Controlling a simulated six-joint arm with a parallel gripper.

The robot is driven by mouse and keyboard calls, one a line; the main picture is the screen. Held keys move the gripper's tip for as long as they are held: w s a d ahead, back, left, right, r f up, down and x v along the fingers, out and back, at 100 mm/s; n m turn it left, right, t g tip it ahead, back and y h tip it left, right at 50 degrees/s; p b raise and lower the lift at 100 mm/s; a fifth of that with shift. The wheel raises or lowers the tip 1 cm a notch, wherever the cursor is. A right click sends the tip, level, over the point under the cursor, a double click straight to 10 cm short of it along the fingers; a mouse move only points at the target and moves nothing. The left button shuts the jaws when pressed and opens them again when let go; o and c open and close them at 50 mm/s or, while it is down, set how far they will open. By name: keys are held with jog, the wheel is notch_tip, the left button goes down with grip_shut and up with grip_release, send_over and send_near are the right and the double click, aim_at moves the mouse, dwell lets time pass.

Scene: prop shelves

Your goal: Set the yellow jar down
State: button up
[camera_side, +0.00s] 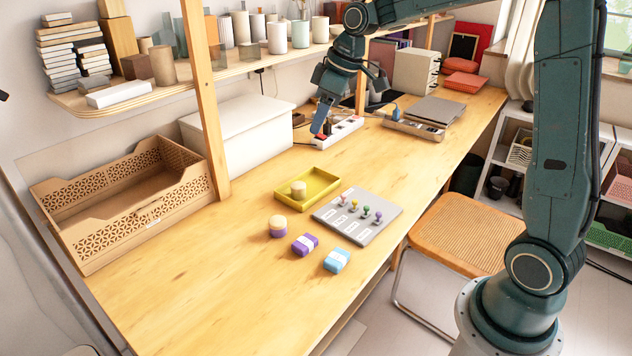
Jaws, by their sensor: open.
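A small jar (298,188) with a pale cream top stands upright in the shallow yellow tray (322,192); its body looks yellowish and blends with the tray. A second jar (277,227), with a cream lid and purple body, stands on the table in front of the tray. My gripper (319,130) is high up in the picture, behind the tray and apart from both jars, near a white power strip. It is open, with no jar in it. Its fingertips are small and partly overlap in this view.
A wooden crate (130,205) and a white box (243,133) stand at the left. The front left tabletop is clear.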

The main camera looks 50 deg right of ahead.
jog(key=s+a+r+m, duration=0.1)
jog(key=s+a+r, duration=0.15)
jog(key=s, duration=0.45)
jog(key=s+a+r+m, duration=0.2)
jog(key=s+a, duration=0.1)
jog(key=s, duration=0.4)
jog(key=s+a+f+m+t+h, duration=0.1)
jog(key=s+f+m, duration=0.1)
jog(key=s, duration=1.1)
jog(key=shift+s+a+f+t, duration=0.2)
jog(key=shift+a+f+t, duration=0.15)
jog(key=shift+f, duration=0.2)
